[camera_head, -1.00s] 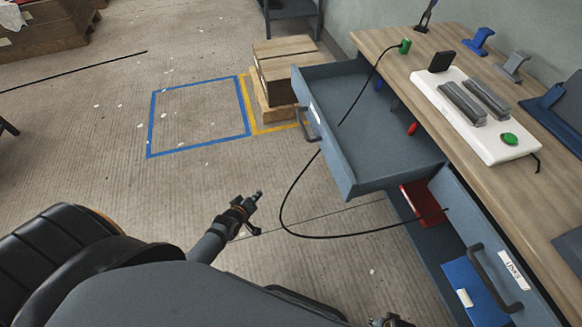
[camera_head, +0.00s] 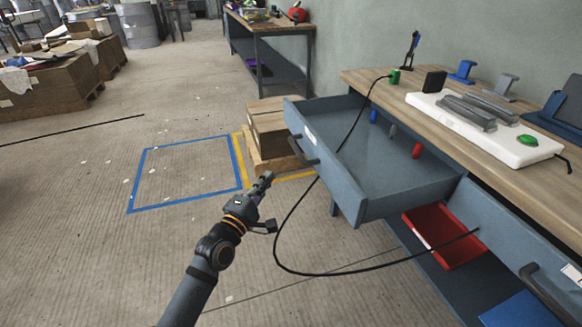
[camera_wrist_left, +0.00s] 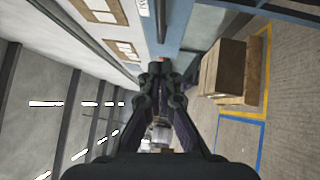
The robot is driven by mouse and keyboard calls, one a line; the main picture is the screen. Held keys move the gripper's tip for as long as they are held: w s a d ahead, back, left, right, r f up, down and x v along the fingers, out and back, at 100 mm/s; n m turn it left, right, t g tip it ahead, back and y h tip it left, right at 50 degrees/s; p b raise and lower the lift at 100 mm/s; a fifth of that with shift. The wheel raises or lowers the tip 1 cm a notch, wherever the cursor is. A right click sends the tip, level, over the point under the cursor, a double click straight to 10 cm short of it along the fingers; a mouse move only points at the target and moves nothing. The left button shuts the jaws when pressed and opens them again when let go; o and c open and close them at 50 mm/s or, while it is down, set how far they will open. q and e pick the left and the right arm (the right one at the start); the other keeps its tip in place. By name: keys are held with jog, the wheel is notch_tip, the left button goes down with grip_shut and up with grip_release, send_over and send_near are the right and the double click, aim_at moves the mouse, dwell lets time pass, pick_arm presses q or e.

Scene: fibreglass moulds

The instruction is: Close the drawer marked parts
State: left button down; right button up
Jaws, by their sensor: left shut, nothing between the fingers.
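A blue-grey drawer (camera_head: 375,185) stands pulled out from the workbench, with a dark bar handle (camera_head: 303,151) and a small white label (camera_head: 310,134) too small to read. Small blue, grey and red items show at its inner back side. My left gripper (camera_head: 267,180) is shut and empty, to the left of and a little below the drawer handle, apart from it. It also shows in the left wrist view (camera_wrist_left: 160,75), with fingers together. My right gripper is out of view.
A black cable (camera_head: 283,225) runs from the bench top across the drawer and loops in front of it. A second drawer front (camera_head: 510,240) is at right, a red bin (camera_head: 440,235) below. Wooden boxes (camera_head: 270,130) stand behind the drawer.

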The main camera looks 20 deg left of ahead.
pick_arm(q)
jog(key=w+d+r+b, duration=0.1)
jog(key=w+d+b, duration=0.1)
jog(key=w+d, duration=0.2)
jog(key=shift+a+x, duration=0.3)
jog(key=shift+x, duration=1.55)
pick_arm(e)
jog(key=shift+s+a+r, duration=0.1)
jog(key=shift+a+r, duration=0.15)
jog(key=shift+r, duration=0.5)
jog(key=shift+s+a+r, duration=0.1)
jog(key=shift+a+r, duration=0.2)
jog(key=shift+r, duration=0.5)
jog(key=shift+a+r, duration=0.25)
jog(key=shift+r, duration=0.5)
pick_arm(q)
jog(key=shift+w+d, duration=0.1)
jog(key=shift+w, duration=0.05)
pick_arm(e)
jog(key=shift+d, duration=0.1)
